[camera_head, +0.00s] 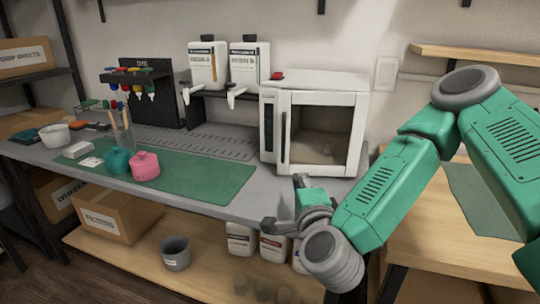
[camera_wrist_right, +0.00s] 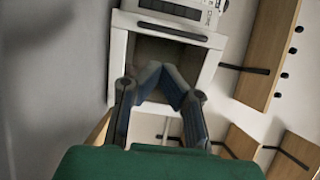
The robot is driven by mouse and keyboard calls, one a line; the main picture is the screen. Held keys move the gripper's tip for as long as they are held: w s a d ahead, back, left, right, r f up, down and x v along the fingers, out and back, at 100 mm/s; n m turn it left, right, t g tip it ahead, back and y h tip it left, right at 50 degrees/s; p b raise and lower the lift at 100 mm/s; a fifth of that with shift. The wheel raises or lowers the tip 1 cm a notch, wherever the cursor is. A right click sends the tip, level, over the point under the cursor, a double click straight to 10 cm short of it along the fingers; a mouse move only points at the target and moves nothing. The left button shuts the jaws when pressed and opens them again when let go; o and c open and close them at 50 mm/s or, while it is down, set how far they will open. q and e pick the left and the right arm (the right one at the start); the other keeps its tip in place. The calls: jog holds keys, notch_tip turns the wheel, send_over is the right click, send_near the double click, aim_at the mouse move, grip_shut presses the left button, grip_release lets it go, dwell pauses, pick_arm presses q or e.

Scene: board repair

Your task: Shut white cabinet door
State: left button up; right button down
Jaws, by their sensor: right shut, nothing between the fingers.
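The white cabinet (camera_head: 315,84) is a box-shaped unit on the right end of the grey bench. Its door (camera_head: 361,132) has a white frame, a dark window and a dark upright handle (camera_head: 284,137) on its left side. The door lies flat against the front or close to it; I cannot tell whether a narrow gap is left. My right gripper (camera_head: 285,203) is in front of and below the door, near the bench's front edge. In the right wrist view its fingers (camera_wrist_right: 161,73) are shut and empty, pointing at the door window. My left gripper is out of view.
A green mat (camera_head: 205,178) with a pink pot (camera_head: 145,165) and a teal pot (camera_head: 117,160) lies left of the cabinet. Two white dispensers (camera_head: 207,65) stand behind. White bottles (camera_head: 240,238) are on the lower shelf, and a wooden table (camera_head: 430,240) is at right.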

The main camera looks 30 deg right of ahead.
jog(key=w+d+p, duration=0.1)
jog(key=b, duration=0.2)
send_near(282, 149)
jog(key=x, duration=0.5)
jog(key=shift+w+d+f, duration=0.25)
jog(key=shift+w+d, duration=0.55)
jog(key=shift+w, duration=0.3)
jog(key=shift+w+r, duration=0.1)
jog(key=shift+w, duration=0.05)
jog(key=shift+w+a, duration=0.1)
jog(key=shift+w, duration=0.15)
jog(key=w+d+h, duration=0.1)
jog(key=w+d+m+g+h, duration=0.1)
jog(key=w, duration=0.1)
jog(key=w+d+m+h, duration=0.1)
jog(key=w, duration=0.1)
jog(key=shift+w+g, duration=0.15)
jog(key=shift+g, duration=0.25)
jog(key=shift+r, duration=0.1)
jog(key=shift+a, duration=0.1)
